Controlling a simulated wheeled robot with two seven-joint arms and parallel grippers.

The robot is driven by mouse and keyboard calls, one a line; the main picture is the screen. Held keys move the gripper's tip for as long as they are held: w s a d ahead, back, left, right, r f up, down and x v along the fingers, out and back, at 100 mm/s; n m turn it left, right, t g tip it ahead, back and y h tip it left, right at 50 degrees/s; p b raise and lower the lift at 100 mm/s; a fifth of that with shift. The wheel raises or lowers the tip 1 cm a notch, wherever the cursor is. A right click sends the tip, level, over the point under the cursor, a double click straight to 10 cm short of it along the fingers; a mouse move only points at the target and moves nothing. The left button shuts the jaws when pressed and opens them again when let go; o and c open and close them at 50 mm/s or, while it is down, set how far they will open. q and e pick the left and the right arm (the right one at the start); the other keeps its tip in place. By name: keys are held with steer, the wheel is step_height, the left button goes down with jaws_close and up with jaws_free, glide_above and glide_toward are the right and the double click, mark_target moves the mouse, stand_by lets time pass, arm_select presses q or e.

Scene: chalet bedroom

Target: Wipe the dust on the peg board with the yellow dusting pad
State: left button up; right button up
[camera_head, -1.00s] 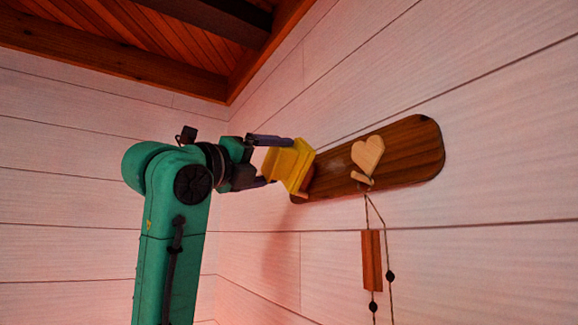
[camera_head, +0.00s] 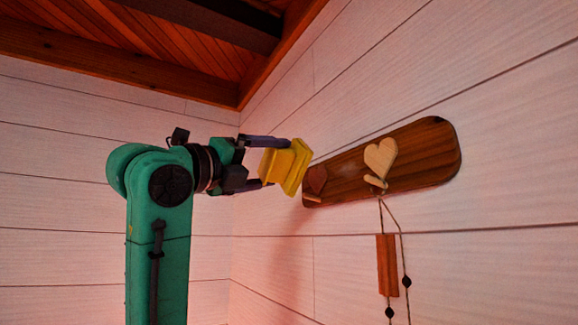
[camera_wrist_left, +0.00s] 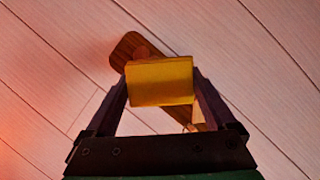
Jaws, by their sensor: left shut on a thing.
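My left gripper (camera_head: 274,164) is shut on the yellow dusting pad (camera_head: 285,168), just left of the board's left end. The pad appears apart from the board. In the left wrist view the pad (camera_wrist_left: 160,82) sits between both fingers and hides part of the board (camera_wrist_left: 127,48). My right gripper is out of view.
A cord with a reddish wooden block (camera_head: 387,265) and dark beads hangs from the peg below the heart. The wooden ceiling and its beam (camera_head: 130,75) are above. The wall corner is behind my left arm. The wall around the board is bare.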

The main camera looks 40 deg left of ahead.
mark_target(284, 175)
arm_select(q)
steer(key=shift+w+d, duration=0.35)
steer(key=shift+w, duration=0.7)
steer(key=shift+w+d, duration=0.3)
steer(key=shift+w, duration=0.8)
steer(key=shift+w+d, duration=0.35)
steer(key=shift+w, duration=0.7)
steer(key=shift+w+d, duration=0.25)
steer(key=shift+w, duration=0.7)
steer(key=shift+s+d, duration=1.1)
steer(key=shift+d, duration=2.85)
steer(key=w+a, duration=0.2)
steer(key=a, duration=0.6)
steer(key=shift+w, duration=0.2)
steer(key=shift+s, duration=0.1)
steer(key=shift+s+a, duration=0.25)
steer(key=shift+s, duration=0.65)
steer(key=shift+s+a, duration=0.25)
steer(key=shift+s, duration=0.65)
steer(key=shift+s+a, duration=0.25)
steer(key=shift+s, duration=0.65)
